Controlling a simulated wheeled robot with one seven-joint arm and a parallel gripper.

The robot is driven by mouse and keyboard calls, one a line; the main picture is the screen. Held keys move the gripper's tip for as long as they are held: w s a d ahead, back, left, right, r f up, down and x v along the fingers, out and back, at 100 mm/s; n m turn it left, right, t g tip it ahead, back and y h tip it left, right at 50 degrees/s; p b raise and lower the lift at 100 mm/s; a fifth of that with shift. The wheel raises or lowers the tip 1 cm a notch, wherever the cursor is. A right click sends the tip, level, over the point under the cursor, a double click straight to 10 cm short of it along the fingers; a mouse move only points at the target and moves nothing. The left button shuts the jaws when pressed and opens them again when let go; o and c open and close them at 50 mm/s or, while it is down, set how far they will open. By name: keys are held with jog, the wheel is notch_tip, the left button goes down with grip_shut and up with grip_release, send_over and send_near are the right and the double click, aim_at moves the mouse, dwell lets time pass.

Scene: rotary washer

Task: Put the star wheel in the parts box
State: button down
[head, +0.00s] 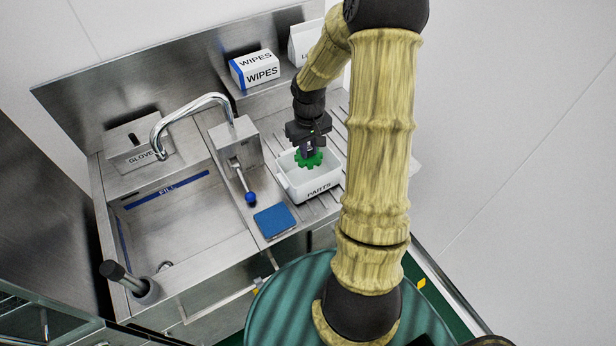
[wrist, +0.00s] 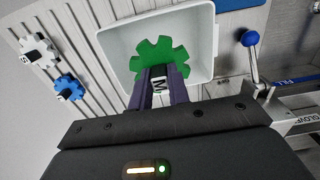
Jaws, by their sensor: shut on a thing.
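The star wheel is a green toothed wheel (head: 308,159) with a hub marked M. In the wrist view the green wheel (wrist: 162,57) shows between and beyond my fingertips. My gripper (head: 309,146) is shut on its hub and points down. It also shows in the wrist view (wrist: 160,82). The parts box is a white open box (head: 316,191) labelled PARTS on the ribbed drainboard. In the wrist view the white box (wrist: 206,30) lies behind the wheel. The wheel is over the box opening. I cannot tell whether it touches the box floor.
A white gear (wrist: 38,53) and a blue gear (wrist: 68,88) lie on the drainboard outside the box. A blue-knobbed lever (head: 250,197), a blue pad (head: 274,221) and the faucet (head: 190,105) stand left of the box. A wipes box (head: 255,71) is behind.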

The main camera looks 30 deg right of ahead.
jog(key=shift+f+p, duration=0.3)
jog(key=shift+f, duration=2.8)
jog(key=shift+f, duration=1.85)
jog(key=shift+f, duration=0.15)
jog(key=c, duration=1.3)
grip_release()
jog(key=shift+c, duration=0.2)
